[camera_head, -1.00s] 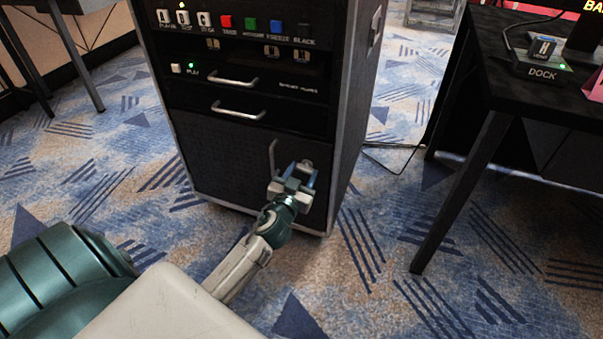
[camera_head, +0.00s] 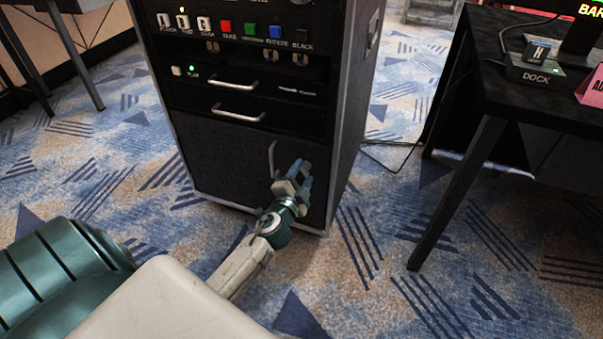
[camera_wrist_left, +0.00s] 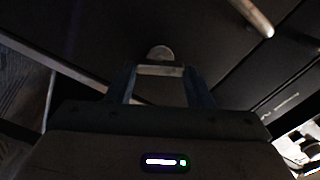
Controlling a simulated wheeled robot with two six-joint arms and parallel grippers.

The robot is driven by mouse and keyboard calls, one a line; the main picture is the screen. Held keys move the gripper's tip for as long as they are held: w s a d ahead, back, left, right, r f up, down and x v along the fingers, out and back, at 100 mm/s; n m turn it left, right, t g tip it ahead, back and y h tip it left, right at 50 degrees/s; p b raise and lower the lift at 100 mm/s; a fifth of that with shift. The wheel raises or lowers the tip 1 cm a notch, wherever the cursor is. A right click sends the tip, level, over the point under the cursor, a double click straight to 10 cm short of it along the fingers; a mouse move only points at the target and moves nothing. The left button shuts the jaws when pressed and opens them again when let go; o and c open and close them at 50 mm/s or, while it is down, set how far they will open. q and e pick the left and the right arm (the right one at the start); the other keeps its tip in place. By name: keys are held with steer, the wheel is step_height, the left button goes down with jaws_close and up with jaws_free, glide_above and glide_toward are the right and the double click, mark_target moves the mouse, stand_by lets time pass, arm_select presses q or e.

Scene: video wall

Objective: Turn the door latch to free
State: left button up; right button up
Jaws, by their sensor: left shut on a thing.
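The black lower door (camera_head: 225,165) of the equipment rack carries a pale vertical bar handle (camera_head: 271,158). My left gripper (camera_head: 302,172) is at the door's right side, just right of that handle. In the left wrist view its two fingers (camera_wrist_left: 160,78) are shut on the door latch (camera_wrist_left: 160,70), a small pale bar between them, with a round metal piece just beyond it. The bar handle (camera_wrist_left: 253,15) shows at the upper right there. In the head view the gripper hides the latch. The door looks closed. My right gripper is not in view.
Above the door, the rack (camera_head: 345,120) has drawers with metal handles (camera_head: 238,112) and a row of coloured buttons (camera_head: 250,29). A black table (camera_head: 540,100) with a dock (camera_head: 537,71) stands at the right. Patterned carpet lies clear between them; a cable runs behind.

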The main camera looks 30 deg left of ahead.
arm_select(q)
steer(key=m, duration=0.3)
steer(key=shift+p, duration=0.4)
steer(key=shift+f+m, duration=0.1)
steer(key=shift+m, duration=1.2)
steer(key=o, duration=1)
